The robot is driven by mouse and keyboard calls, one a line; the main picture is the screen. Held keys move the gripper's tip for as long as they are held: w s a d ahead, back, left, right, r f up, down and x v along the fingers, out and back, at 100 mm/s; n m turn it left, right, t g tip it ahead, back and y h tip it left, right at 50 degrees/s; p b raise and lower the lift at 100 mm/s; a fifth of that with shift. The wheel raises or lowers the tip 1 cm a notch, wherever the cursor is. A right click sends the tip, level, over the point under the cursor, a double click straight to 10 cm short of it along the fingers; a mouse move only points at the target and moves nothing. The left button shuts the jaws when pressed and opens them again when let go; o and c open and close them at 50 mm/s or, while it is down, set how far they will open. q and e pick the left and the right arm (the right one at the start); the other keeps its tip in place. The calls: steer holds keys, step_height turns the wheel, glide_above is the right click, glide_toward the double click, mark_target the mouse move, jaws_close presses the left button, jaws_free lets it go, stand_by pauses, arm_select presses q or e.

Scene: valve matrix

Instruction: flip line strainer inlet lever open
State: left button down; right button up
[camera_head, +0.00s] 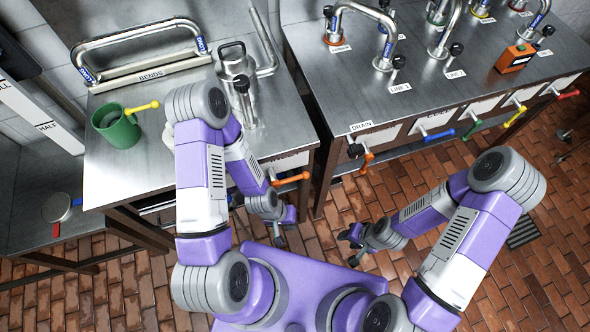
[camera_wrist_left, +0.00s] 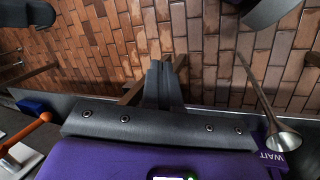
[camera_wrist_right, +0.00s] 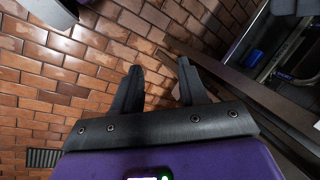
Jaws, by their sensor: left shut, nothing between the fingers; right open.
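No label that I can read names the line strainer inlet lever. An orange-handled lever (camera_head: 292,180) sticks out from the front edge of the left bench beside my left forearm; an orange lever (camera_wrist_left: 28,133) shows at the left of the left wrist view. Another orange lever (camera_head: 367,158) hangs on the right bench front below the DRAIN tag. My left gripper (camera_head: 280,238) is shut and empty, in front of the left bench and apart from the levers; its closed fingers show in its wrist view (camera_wrist_left: 164,66). My right gripper (camera_head: 348,242) is open and empty over the floor.
Blue (camera_head: 438,135), green (camera_head: 472,130), yellow (camera_head: 515,116) and red (camera_head: 568,95) levers line the right bench front. A green mug (camera_head: 118,130) and a steel pot (camera_head: 236,65) stand on the left bench. Brick floor lies clear between benches.

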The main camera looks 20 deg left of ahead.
steer(key=shift+o, duration=2.3)
arm_select(q)
steer(key=w+d+r+m+g, duration=0.1)
steer(key=w+d+r+m, duration=0.1)
steer(key=w+r+m, duration=0.3)
steer(key=w+d+r+m, duration=0.1)
steer(key=d+r+m, duration=0.2)
steer(key=r, duration=0.5)
steer(key=w+a+r+m+t+y, duration=0.1)
steer(key=a+r+m+y, duration=0.1)
steer(key=r, duration=0.6)
steer(key=w+a+r+m+t+y, duration=0.1)
steer(key=a+r+m+y, duration=0.1)
steer(key=r, duration=0.6)
steer(key=shift+w+r+m+y, duration=0.15)
steer(key=shift+m+y, duration=0.55)
steer(key=shift+m, duration=0.2)
